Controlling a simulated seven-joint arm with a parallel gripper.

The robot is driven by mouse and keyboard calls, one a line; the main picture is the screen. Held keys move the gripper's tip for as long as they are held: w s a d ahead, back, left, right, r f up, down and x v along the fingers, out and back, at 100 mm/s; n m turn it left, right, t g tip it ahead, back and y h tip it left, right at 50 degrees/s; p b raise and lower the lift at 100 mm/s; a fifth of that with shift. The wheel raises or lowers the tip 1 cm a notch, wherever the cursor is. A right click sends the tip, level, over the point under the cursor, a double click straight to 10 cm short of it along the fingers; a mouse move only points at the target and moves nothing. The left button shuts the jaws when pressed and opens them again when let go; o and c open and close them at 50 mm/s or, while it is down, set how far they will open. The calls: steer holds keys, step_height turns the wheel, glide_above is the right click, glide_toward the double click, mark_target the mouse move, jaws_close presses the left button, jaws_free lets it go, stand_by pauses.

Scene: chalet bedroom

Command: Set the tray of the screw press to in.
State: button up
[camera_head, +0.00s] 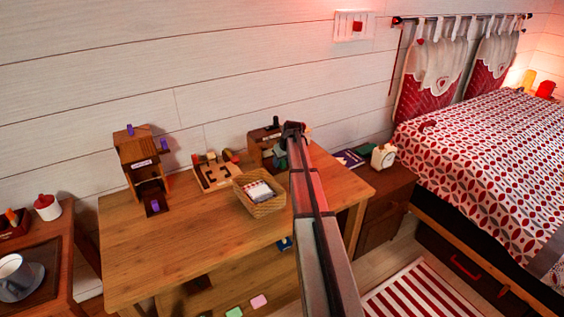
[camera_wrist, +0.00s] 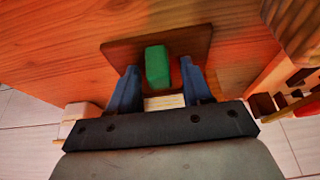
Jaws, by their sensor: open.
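The screw press (camera_head: 257,148) appears to be the dark wooden device at the back right of the table, partly hidden behind my arm. In the wrist view, a dark brown board, which looks like its tray (camera_wrist: 120,49), carries an upright green block-like handle (camera_wrist: 157,68). My gripper (camera_wrist: 159,66) is open, its two blue fingers on either side of the green handle. A gap shows beside the handle, wider on the right. In the head view the gripper's fingertips cannot be made out clearly.
A wicker basket (camera_head: 262,207) with cloth stands in front of the press. A puzzle board (camera_head: 215,175) lies left of it, and a taller wooden device with purple knobs (camera_head: 140,160) stands farther left. The table's (camera_head: 180,250) front left is clear.

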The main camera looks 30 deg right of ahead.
steer(key=v, duration=1.3)
steer(key=shift+r, duration=0.35)
steer(key=shift+s+d, duration=0.1)
steer(key=shift+s, duration=0.05)
